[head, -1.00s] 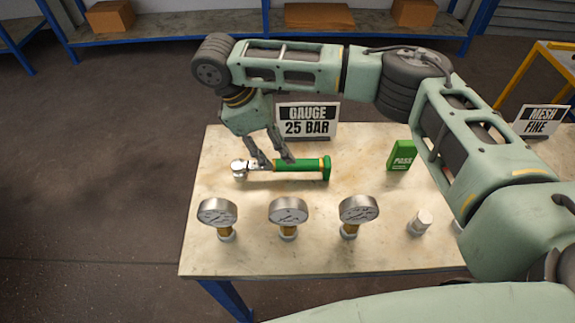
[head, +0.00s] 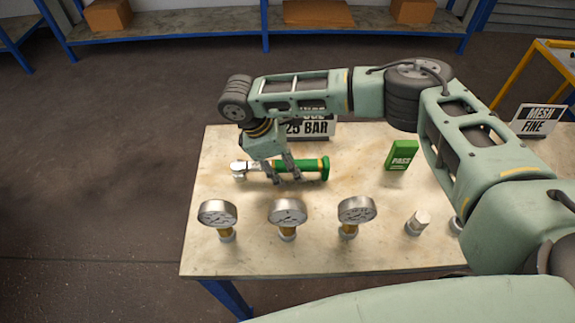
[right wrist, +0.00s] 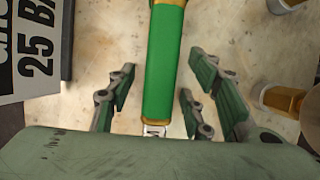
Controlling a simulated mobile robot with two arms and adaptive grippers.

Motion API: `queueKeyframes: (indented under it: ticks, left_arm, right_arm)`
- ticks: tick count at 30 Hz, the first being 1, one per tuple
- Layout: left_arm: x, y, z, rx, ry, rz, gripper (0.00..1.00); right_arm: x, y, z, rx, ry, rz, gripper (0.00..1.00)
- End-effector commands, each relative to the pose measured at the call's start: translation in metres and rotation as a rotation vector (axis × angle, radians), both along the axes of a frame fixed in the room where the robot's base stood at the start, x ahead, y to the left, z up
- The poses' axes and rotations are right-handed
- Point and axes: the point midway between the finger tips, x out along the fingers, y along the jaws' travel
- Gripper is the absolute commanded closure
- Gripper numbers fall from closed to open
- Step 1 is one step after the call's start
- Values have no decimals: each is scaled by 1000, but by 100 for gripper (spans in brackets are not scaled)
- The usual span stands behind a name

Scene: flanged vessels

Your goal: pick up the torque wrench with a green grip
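The torque wrench (head: 310,166) lies flat on the table, its green grip to the right and its silver head to the left. My right gripper (head: 285,180) is over the left part of the grip, pointing down. In the right wrist view the green grip (right wrist: 163,65) runs between the spread fingers of my right gripper (right wrist: 160,95), with a gap on each side. The gripper is open and holds nothing. My left gripper is in neither view.
Three pressure gauges (head: 287,212) stand in a row in front of the wrench. A green PASS block (head: 401,155) and a silver fitting (head: 417,222) are to the right. A "25 BAR" sign (head: 318,129) stands behind, partly hidden by my arm.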

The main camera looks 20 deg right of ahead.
Motion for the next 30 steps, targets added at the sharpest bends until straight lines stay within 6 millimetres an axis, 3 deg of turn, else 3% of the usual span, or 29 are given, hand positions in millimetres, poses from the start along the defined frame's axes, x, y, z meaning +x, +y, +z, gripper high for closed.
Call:
queueKeyframes:
  ticks: [15,30]
  left_arm:
    - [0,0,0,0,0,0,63]
    - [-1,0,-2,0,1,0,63]
  right_arm:
    - [0,0,1,0,0,0,100]
    - [1,1,10,2,-3,0,100]
